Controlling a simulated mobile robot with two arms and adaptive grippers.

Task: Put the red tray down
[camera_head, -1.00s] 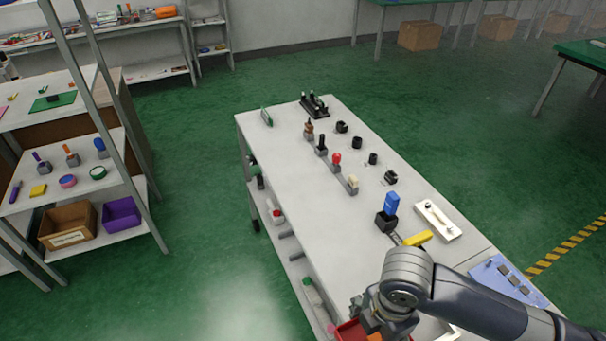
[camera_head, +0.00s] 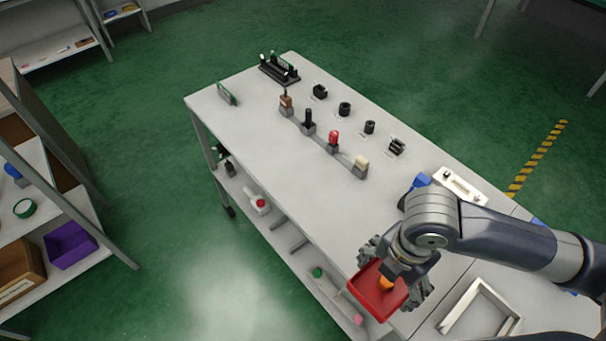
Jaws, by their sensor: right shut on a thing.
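The red tray (camera_head: 375,296) is in the lower middle of the head view, at the table's (camera_head: 240,135) near left edge. My right gripper (camera_head: 392,277) is over the tray and shut on it. The gripper hides part of the tray's far and right sides. A small orange piece (camera_head: 387,283) shows at the tray's right part; I cannot tell whether it lies in the tray. I cannot tell whether the tray touches the tabletop. My left gripper is not in view.
Levers with brown, black, red (camera_head: 333,138) and beige (camera_head: 361,162) knobs stand mid-table, beside several black round parts (camera_head: 344,109). A white open frame (camera_head: 484,312) lies at the right front. Bare tabletop stretches left of the levers. A shelf (camera_head: 40,165) stands at the left.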

